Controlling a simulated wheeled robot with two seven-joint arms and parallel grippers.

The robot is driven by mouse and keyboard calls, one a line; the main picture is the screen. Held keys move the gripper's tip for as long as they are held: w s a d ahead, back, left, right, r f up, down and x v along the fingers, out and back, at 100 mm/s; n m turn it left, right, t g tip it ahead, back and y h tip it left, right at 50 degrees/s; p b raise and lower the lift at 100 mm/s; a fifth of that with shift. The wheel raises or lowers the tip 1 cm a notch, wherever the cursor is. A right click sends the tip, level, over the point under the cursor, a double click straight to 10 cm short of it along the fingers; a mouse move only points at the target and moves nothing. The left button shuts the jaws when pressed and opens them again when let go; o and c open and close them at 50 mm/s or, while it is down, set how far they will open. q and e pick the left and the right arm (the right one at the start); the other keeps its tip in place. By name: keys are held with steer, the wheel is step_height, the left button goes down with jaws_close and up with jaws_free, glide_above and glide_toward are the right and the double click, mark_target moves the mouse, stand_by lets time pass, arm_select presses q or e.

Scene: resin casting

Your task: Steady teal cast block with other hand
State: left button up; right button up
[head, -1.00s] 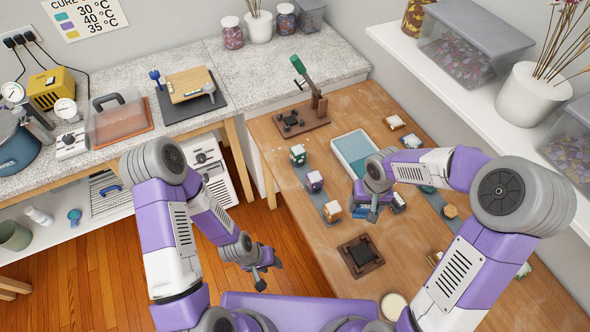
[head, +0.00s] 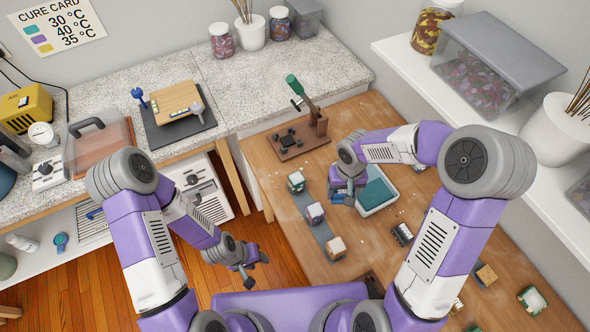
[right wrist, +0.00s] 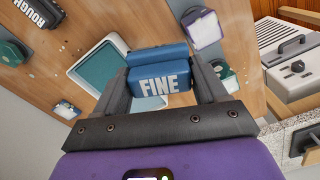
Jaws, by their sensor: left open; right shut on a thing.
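The teal cast block (head: 296,181), with a whitish face, stands at the far end of a grey strip (head: 327,234) on the wooden table. A dark green block (right wrist: 224,70) beside my right gripper in the right wrist view looks like the same one. My right gripper (head: 344,196) is shut on a blue block marked FINE (right wrist: 160,84), held over the table between the strip and the tray. I cannot tell its height. My left gripper (head: 243,272) is open and empty, low over the floor, left of the table and apart from every block.
A purple block (head: 314,212) and an orange-brown block (head: 336,246) share the strip. A white tray with teal inside (head: 377,192) is right of my right gripper. A green-handled press (head: 305,135) stands behind the strip. Several small blocks lie at right.

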steer(key=shift+s+r, duration=0.2)
steer(key=shift+s, duration=0.35)
arm_select(q)
steer(key=shift+s+r, duration=0.1)
steer(key=shift+s, duration=0.3)
steer(key=o, duration=0.4)
steer(key=n+t+h, duration=0.5)
steer(key=n+h, duration=0.6)
steer(key=n, duration=0.9)
glide_toward(290, 184)
steer(key=shift+w+d+f, duration=0.15)
steer(key=shift+d+f, duration=0.2)
steer(key=shift+d, duration=0.4)
steer(key=shift+w+d, duration=0.3)
steer(key=shift+d, duration=0.2)
steer(key=x, duration=0.9)
steer(key=shift+w+d, duration=0.1)
arm_select(e)
steer(key=w+a+r+t+y, duration=0.1)
steer(key=w+a, duration=0.9)
steer(key=w, duration=0.2)
steer(key=shift+a+y, duration=0.4)
